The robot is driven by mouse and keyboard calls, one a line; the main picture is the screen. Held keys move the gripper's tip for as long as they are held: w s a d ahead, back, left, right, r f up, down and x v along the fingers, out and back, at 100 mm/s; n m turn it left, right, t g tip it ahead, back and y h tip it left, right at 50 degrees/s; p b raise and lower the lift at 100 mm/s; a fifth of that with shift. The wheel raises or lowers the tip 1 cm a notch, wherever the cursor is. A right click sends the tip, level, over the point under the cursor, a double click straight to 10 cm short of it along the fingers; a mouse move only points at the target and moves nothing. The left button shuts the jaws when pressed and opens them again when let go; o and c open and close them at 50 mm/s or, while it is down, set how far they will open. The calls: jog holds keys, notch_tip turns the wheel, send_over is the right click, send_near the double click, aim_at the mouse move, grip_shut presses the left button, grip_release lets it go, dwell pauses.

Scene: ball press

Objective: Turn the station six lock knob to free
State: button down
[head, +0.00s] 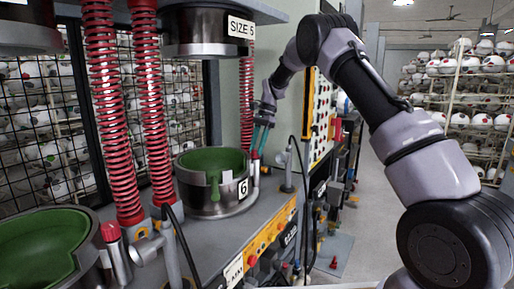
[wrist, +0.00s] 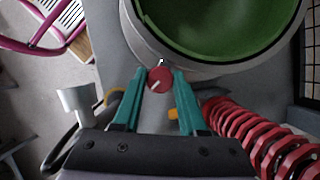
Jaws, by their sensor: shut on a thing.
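The station six lock knob (wrist: 159,79) is a round red knob with a pale line across its face, slanting from lower left to upper right in the wrist view. My gripper (wrist: 159,83) has its teal fingers closed on either side of the knob. In the head view my gripper (head: 258,152) reaches down at the right side of the station six mould (head: 215,204), a dark metal cup with green lining and a "6" label (head: 243,187). A small pale mark shows just above the knob in the wrist view. Any lettering there is too small to read.
Red springs (head: 155,110) stand left of the mould, and another (wrist: 255,140) is close to my gripper. A "SIZE 5" upper die (head: 205,35) hangs above. A grey knob-like post (wrist: 76,103) stands left of my fingers. The aisle (head: 365,190) is clear.

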jog(key=shift+n+h, duration=0.3)
jog(key=shift+n, duration=0.5)
jog(key=shift+c, duration=2.2)
grip_release()
